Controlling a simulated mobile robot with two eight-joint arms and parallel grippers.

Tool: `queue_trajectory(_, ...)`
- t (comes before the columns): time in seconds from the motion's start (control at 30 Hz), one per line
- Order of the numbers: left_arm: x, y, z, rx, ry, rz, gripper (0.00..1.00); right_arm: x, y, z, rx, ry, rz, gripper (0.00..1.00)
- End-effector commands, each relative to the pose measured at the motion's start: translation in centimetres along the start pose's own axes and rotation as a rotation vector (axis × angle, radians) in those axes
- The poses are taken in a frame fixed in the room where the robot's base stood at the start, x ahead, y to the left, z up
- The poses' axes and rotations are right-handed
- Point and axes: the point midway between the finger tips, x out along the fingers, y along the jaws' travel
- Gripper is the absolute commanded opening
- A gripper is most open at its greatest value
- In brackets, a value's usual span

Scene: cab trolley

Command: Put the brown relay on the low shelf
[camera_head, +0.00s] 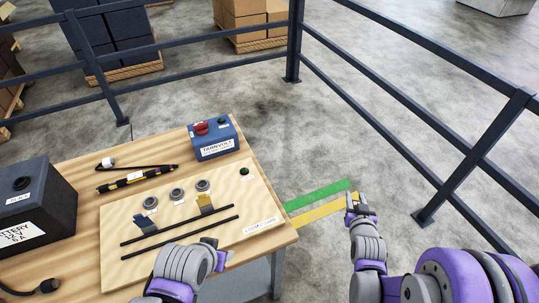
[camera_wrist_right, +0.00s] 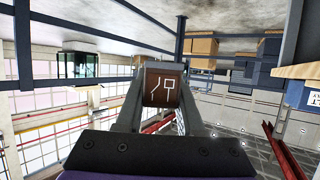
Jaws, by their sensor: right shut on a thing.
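My right gripper (camera_head: 358,203) is shut on the brown relay (camera_wrist_right: 162,88), a small brown block with a white switch symbol on its face. The relay sits between the two fingers in the right wrist view; it is hard to make out in the head view. The right gripper is out past the right edge of the wooden table (camera_head: 125,273), above the floor. My left gripper (camera_head: 218,256) is over the front of the table, seen from behind, and its fingertips are unclear. I cannot make out the low shelf.
On the table are a blue box with a red knob (camera_head: 212,138), a dark battery box (camera_head: 35,200), a pale board (camera_head: 257,205) with knobs and rods, and a striped bar (camera_head: 131,181). Green (camera_head: 318,194) and yellow strips mark the floor. Dark railings (camera_head: 400,100) stand behind and right.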

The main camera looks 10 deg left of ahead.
Motion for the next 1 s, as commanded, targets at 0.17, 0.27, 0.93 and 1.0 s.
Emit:
queue_trajectory(0.17,0.0,0.0,0.0,0.000,0.000,0.000,0.50,0.3,-4.5,-1.3,-0.026,-0.004,-0.069,0.00)
queue_trajectory(0.27,0.0,0.0,0.0,0.000,0.000,0.000,0.50,0.2,-9.2,-2.7,-0.055,-0.007,-0.137,0.00)
queue_trajectory(0.93,0.0,0.0,0.0,0.000,0.000,0.000,0.50,-7.1,-31.6,-9.4,-0.192,0.000,-0.463,0.00)
queue_trajectory(1.0,0.0,0.0,0.0,0.000,0.000,0.000,0.50,-7.2,-31.7,-9.5,-0.192,0.000,-0.465,0.00)
